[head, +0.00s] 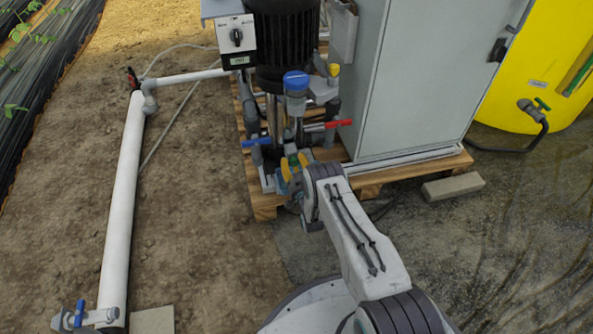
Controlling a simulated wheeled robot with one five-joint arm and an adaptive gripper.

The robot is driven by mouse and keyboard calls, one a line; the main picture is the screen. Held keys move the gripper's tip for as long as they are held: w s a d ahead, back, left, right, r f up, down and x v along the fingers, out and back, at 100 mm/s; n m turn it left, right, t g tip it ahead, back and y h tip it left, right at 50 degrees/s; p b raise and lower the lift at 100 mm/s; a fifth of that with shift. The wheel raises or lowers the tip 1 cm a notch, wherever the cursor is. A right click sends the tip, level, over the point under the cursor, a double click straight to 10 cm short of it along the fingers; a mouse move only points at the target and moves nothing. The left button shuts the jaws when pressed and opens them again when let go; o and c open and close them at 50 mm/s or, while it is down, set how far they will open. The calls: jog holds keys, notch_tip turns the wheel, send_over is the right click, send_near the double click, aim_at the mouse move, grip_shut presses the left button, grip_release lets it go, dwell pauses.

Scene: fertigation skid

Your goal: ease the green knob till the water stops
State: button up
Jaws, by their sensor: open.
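A small green part, which looks like the green knob (293,160), shows low on the pump's pipework at the pallet's front edge. My gripper (292,166) is at this spot, with its yellow fingers open and close around or in front of the green part. I cannot tell whether they touch it. My wrist and fingers hide much of the knob and its fitting. No running water can be made out.
A blue lever (257,142), a red lever (338,124) and a blue-capped filter (296,82) crowd the pump (284,40). A grey cabinet (405,80) stands right on the pallet (265,200). A green-handled tap (541,104) is on the yellow tank (530,65). Bare soil lies left.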

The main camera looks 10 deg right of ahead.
jog(key=s, duration=1.1)
jog(key=shift+s, duration=0.4)
